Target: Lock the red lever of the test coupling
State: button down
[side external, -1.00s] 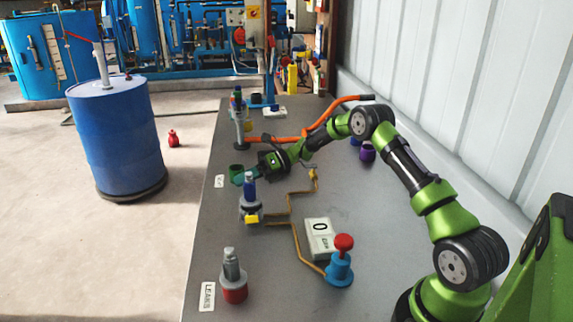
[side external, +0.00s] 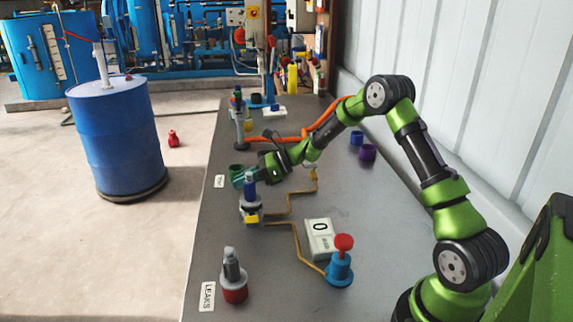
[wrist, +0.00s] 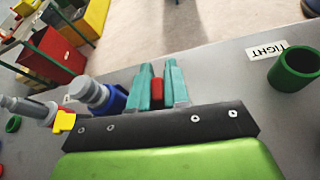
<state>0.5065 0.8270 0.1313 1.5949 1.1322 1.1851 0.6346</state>
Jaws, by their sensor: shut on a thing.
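The test coupling (side external: 249,206) stands upright on the bench with a blue body on a pale collar and a yellow block on its front. In the wrist view the blue fitting with a grey end (wrist: 95,92) is left of my fingers, with the yellow block (wrist: 63,122) beside it. My gripper (side external: 243,178) is just behind the coupling, its teal fingers low. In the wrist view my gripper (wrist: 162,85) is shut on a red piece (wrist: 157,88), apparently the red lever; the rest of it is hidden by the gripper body.
A green cup (wrist: 296,70) stands by the TIGHT label (wrist: 266,49). A red-based fitting (side external: 234,285) stands by the LEAKS label (side external: 207,296). An orange hose (side external: 285,139) runs behind.

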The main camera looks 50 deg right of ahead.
dwell(0.5)
jog(key=c, duration=1.2)
grip_release()
